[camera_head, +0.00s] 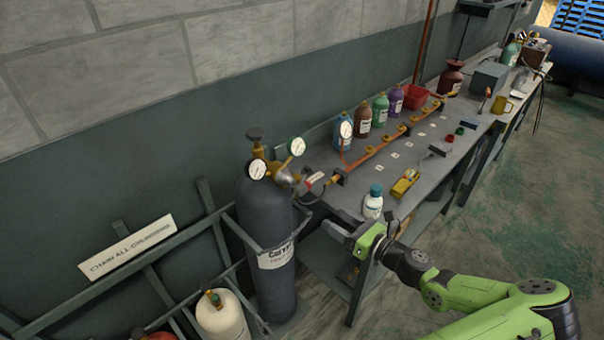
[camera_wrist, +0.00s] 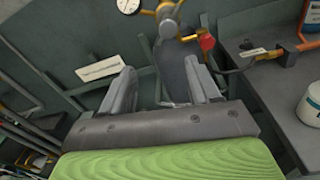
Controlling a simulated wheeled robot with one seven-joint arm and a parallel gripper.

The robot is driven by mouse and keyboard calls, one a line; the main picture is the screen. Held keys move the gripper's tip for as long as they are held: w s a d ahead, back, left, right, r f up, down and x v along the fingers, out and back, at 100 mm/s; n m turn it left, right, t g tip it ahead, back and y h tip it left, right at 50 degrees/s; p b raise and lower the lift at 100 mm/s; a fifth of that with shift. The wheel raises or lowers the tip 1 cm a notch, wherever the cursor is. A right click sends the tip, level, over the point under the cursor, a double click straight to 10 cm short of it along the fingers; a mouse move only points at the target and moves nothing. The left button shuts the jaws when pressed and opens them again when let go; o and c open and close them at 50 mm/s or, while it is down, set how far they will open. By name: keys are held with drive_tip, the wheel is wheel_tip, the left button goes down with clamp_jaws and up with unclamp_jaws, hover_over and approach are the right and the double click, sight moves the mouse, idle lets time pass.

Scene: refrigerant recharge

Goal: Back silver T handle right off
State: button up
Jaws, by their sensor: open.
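The dark grey gas cylinder (camera_head: 266,250) stands upright in the rack, with a brass regulator (camera_head: 278,172) and two white dial gauges at its top. A silver rounded part (camera_head: 285,179) sits on the regulator's front; its T bar is too small to make out. In the wrist view, the brass regulator (camera_wrist: 168,14) is at the top, with a silver-grey part (camera_wrist: 168,29) below it. My gripper (camera_head: 345,236) is right of the cylinder, by the bench's near end. In the wrist view my gripper (camera_wrist: 162,82) is open and empty, fingers wide apart, the regulator beyond the tips.
The bench (camera_head: 337,196) runs to the right, bearing a white jar (camera_head: 373,205), a yellow meter (camera_head: 405,182), bottles and a copper manifold (camera_head: 385,139). A hose with a red fitting (camera_wrist: 206,42) joins the regulator. A cream cylinder (camera_head: 222,318) stands lower left. Open floor lies right.

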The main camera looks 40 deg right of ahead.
sight(304, 191)
drive_tip(key=shift+m+h, duration=0.5)
drive_tip(key=shift+m, duration=0.1)
drive_tip(key=w, duration=1.5)
drive_tip(key=shift+w+d+r+p, duration=0.15)
drive_tip(key=shift+d+p, duration=0.2)
drive_tip(key=c, duration=1)
drive_tip(key=shift+c, duration=0.2)
drive_tip(key=shift+n, duration=0.3)
